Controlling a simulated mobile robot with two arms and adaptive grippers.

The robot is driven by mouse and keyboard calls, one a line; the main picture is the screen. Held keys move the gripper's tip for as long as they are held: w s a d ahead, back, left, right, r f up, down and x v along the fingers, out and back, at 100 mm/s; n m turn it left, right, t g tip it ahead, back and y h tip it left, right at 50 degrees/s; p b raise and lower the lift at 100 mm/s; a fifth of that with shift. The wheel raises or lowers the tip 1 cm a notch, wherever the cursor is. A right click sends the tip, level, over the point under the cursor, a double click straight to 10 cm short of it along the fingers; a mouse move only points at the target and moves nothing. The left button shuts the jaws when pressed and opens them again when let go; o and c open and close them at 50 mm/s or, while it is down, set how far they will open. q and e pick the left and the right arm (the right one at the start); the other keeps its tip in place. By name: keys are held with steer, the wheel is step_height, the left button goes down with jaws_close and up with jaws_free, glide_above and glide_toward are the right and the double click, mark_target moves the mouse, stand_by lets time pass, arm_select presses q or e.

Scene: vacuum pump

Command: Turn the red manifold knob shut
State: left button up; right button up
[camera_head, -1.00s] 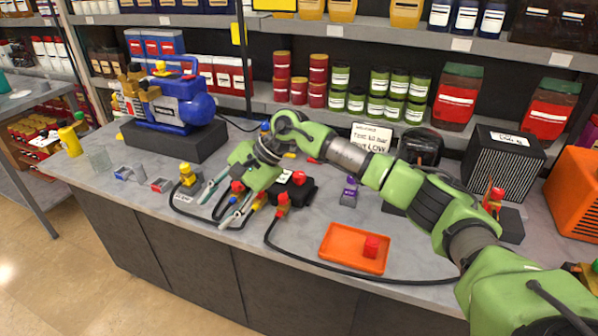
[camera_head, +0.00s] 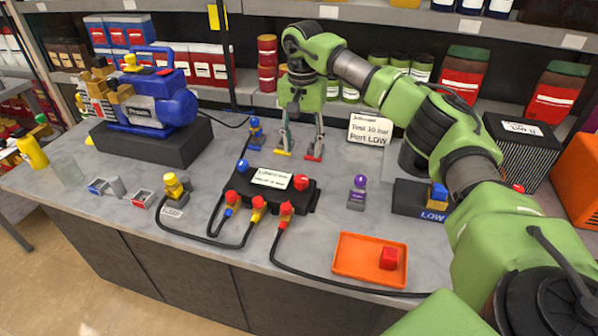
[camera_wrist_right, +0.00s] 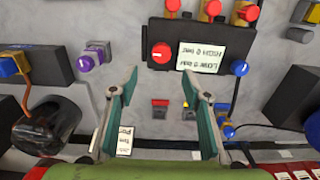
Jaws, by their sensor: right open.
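The manifold (camera_head: 265,196) is a black block with a white label on the counter. Its red knob (camera_head: 300,182) is on the right end and its blue knob (camera_head: 242,166) on the left end. In the wrist view, the red knob (camera_wrist_right: 161,53) is at the upper left with a pale mark across it, and the blue knob (camera_wrist_right: 239,67) is at the right. My right gripper (camera_head: 302,146) points down behind the manifold, apart from the red knob. Its fingers (camera_wrist_right: 160,76) are spread with nothing held. My left gripper is out of view.
Hoses run from the red and yellow fittings (camera_head: 258,203) at the manifold's front. A blue pump (camera_head: 155,100) stands left. An orange tray (camera_head: 345,262) with a red piece, a purple-topped fitting (camera_head: 358,185) and a LOW block (camera_head: 412,198) are right. A sign (camera_head: 370,131) stands behind.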

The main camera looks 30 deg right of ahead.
mark_target(301, 178)
step_height(301, 178, down, 4)
steer(key=shift+p, duration=0.4)
step_height(301, 178, down, 2)
steer(key=shift+w+f, duration=0.1)
steer(key=shift+w, duration=0.05)
step_height(301, 178, down, 4)
steer(key=shift+r+p, duration=0.15)
steer(key=shift+p, duration=0.45)
steer(key=shift+f, duration=0.3)
steer(key=shift+w+f, duration=0.1)
steer(key=shift+f, duration=0.15)
steer(key=c, duration=0.5)
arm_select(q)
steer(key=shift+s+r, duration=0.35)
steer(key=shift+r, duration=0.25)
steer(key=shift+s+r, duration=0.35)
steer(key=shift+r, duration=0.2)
arm_select(e)
steer(key=c, duration=0.6)
